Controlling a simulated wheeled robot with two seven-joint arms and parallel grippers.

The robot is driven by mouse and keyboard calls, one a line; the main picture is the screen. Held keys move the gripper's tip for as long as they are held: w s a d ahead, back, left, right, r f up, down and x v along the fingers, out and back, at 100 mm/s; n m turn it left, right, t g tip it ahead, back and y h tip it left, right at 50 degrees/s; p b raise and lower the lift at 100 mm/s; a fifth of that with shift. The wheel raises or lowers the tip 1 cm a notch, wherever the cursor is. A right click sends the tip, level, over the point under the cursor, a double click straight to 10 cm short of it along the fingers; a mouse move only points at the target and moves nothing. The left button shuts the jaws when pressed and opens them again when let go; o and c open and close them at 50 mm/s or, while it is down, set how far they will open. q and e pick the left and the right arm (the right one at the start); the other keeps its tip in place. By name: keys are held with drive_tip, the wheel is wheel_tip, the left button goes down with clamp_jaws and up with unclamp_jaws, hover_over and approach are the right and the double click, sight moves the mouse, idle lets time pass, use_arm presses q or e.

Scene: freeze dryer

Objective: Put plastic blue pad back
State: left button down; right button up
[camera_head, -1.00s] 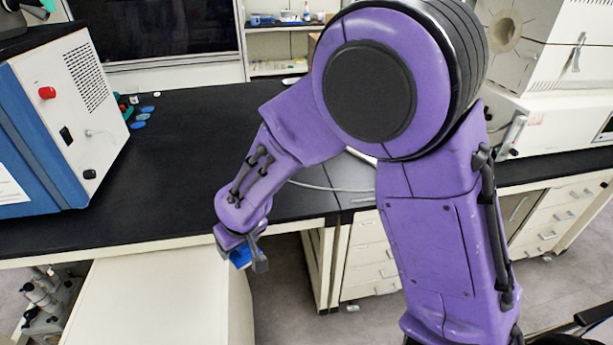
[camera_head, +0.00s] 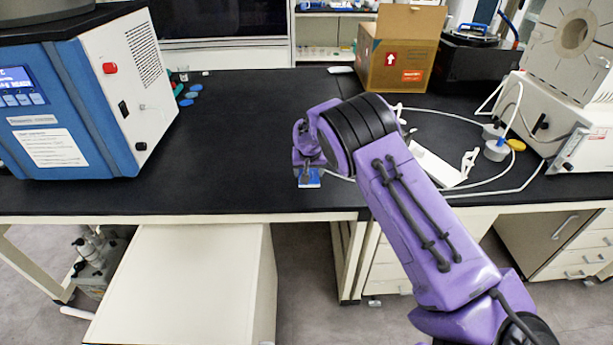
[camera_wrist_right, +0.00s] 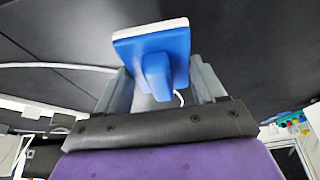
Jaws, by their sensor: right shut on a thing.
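The plastic blue pad (camera_head: 309,179) is in my right gripper (camera_head: 307,170), over the front part of the black bench in the head view. In the right wrist view the pad (camera_wrist_right: 150,50) shows as a blue block with a pale face and a blue grip part. That grip part sits between the grey fingers of the right gripper (camera_wrist_right: 160,85), which are shut on it. I cannot tell whether the pad touches the bench top. My left gripper is not in view.
A blue and white machine (camera_head: 90,95) stands at the left, with small blue caps (camera_head: 187,100) beside it. A cardboard box (camera_head: 400,50), a white tube (camera_head: 480,188) and a white furnace-like device (camera_head: 565,110) are at the right. The black bench top (camera_head: 240,130) is clear in the middle.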

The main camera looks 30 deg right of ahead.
drive_tip(key=x, duration=0.6)
drive_tip(key=shift+w+a+p, duration=0.2)
drive_tip(key=shift+a+p, duration=0.1)
drive_tip(key=shift+p, duration=0.1)
drive_tip(key=shift+d+f, duration=0.1)
drive_tip(key=shift+f, duration=0.2)
drive_tip(key=o, duration=0.9)
drive_tip(key=shift+o, duration=0.2)
drive_tip(key=shift+r, duration=0.4)
drive_tip(key=b+v, duration=0.1)
drive_tip(key=v, duration=0.9)
drive_tip(key=shift+s+r+b, duration=0.25)
drive_tip(key=shift+b, duration=0.05)
drive_tip(key=shift+s+a+r, duration=0.15)
drive_tip(key=shift+a+r, duration=0.1)
drive_tip(key=shift+r, duration=0.25)
